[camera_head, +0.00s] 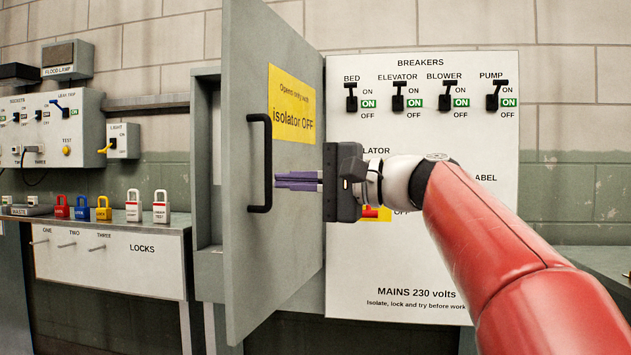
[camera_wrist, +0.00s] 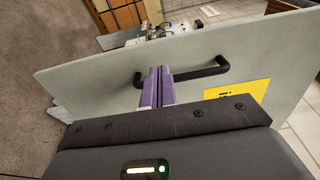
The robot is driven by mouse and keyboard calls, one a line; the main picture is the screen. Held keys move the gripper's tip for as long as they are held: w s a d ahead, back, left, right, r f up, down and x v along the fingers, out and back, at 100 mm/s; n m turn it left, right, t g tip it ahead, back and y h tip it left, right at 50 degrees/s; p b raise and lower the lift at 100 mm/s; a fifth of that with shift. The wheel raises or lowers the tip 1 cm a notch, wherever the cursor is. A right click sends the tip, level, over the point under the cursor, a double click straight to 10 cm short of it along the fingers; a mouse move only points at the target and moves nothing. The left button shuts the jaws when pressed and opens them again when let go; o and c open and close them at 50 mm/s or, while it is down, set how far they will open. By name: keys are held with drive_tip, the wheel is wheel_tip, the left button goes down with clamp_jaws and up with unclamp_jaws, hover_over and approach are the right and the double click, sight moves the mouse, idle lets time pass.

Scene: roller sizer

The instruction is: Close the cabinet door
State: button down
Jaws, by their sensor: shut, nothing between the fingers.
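The cabinet door (camera_head: 290,216) is grey and stands wide open, swung out towards me from the grey cabinet (camera_head: 207,238). It bears a yellow label (camera_head: 291,104) reading "isolator OFF" and a black bar handle (camera_head: 258,204). The door (camera_wrist: 105,76) and its handle (camera_wrist: 206,72) also show in the wrist view. My gripper (camera_head: 280,181) has its purple fingers together and empty, in front of the door's labelled face beside the handle. In the wrist view the fingertips (camera_wrist: 160,70) overlap the handle's line; I cannot tell whether they touch it or the door.
The white breaker panel (camera_head: 433,252) with several black switches stands behind my arm, right of the door. Switch boxes (camera_head: 56,127) hang above the bench.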

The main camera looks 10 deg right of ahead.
sight(235, 179)
drive_tip(key=x, duration=0.7)
drive_tip(key=shift+w+a+p, duration=0.15)
drive_tip(key=shift+p, duration=0.2)
